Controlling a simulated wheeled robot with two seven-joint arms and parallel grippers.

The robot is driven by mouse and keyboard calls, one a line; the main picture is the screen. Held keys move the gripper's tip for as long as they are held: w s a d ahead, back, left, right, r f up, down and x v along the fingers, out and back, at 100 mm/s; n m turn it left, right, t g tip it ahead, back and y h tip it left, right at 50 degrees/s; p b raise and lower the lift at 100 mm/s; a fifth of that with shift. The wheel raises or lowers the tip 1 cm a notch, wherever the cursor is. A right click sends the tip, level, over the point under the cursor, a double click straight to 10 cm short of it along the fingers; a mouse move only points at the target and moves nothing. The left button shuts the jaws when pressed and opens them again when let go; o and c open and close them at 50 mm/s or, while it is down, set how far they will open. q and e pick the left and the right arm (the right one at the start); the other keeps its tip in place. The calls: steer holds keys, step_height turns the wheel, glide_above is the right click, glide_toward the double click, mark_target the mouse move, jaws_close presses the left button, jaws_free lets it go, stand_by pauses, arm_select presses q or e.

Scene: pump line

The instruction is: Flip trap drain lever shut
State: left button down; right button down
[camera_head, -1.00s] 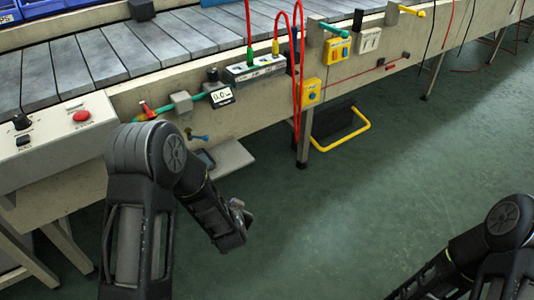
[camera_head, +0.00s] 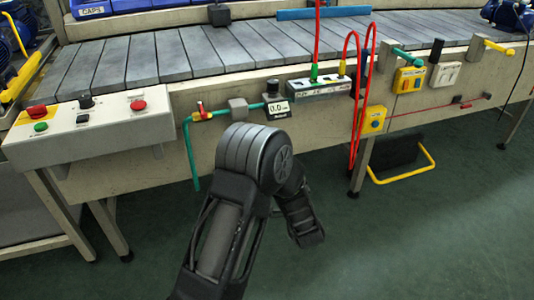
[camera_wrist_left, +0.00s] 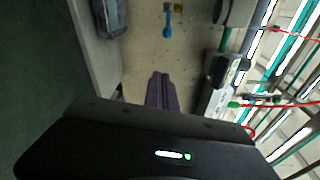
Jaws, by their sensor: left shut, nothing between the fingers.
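A small blue lever (camera_wrist_left: 168,24) on a brass-coloured fitting shows on the beige panel in the left wrist view; I take it to be the drain lever. In the head view my arm hides it. My left gripper (camera_wrist_left: 160,80) is shut and empty, its fingertips just below the lever in the left wrist picture and apart from it. In the head view its fingertips are hidden behind my arm. My right gripper is not in view.
A red-handled valve (camera_head: 200,112) sits on the green pipe (camera_head: 190,155), beside a grey block (camera_head: 238,107) and a gauge (camera_head: 277,108). A control box (camera_head: 85,130) stands left. Red hoses (camera_head: 356,110) hang right. The floor (camera_head: 420,230) is clear at lower right.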

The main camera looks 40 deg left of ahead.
arm_select(q)
steer(key=shift+a, duration=0.1)
steer(key=w+a+b, duration=0.3)
steer(key=a+b, duration=0.1)
steer(key=a, duration=0.4)
steer(key=shift+a, duration=0.35)
steer(key=shift+w, duration=0.1)
